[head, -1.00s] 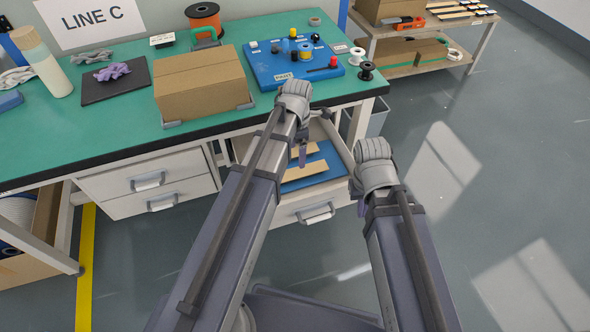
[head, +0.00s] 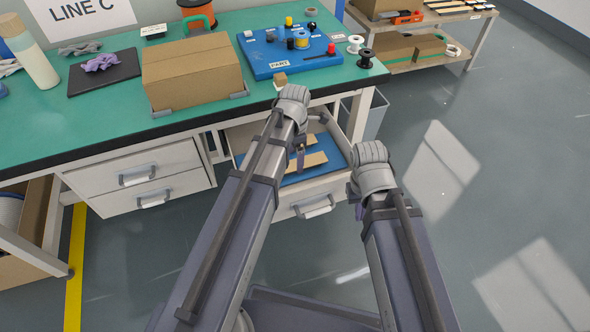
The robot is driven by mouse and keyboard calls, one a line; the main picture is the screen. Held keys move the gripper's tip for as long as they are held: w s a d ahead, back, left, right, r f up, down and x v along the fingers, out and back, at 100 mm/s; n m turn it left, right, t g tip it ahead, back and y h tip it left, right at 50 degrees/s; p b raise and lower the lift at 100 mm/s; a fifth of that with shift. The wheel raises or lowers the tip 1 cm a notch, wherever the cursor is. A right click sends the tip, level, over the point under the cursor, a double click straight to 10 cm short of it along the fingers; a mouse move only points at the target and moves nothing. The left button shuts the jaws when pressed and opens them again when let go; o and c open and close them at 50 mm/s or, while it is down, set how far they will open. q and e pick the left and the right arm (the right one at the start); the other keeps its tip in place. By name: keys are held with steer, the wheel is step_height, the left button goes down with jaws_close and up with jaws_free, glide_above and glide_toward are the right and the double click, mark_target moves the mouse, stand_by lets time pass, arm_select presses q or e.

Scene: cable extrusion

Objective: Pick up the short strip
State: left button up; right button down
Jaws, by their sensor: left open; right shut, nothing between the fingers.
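The open drawer (head: 284,208) under the bench has a blue lining. Two flat tan strips lie in it: a front strip (head: 312,161) and a back strip (head: 312,139), partly hidden by my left gripper. The back one looks shorter, but its full length is hidden. My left gripper (head: 309,142) is open and empty over the drawer, its fingers above the strips. I cannot tell whether it touches one. My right gripper (head: 354,190) is beside the drawer's right side, shut and mostly hidden behind its wrist.
A cardboard box (head: 192,72) and a blue board (head: 290,55) with coloured parts stand on the green bench (head: 105,112). The floor to the right is clear.

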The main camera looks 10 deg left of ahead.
mark_target(295, 164)
arm_select(q)
steer(key=shift+f+b, duration=0.35)
steer(key=shift+f, duration=0.45)
arm_select(e)
steer(key=shift+f, duration=0.75)
arm_select(q)
steer(key=shift+r, duration=0.1)
steer(key=shift+c, duration=0.4)
steer(key=c, duration=1)
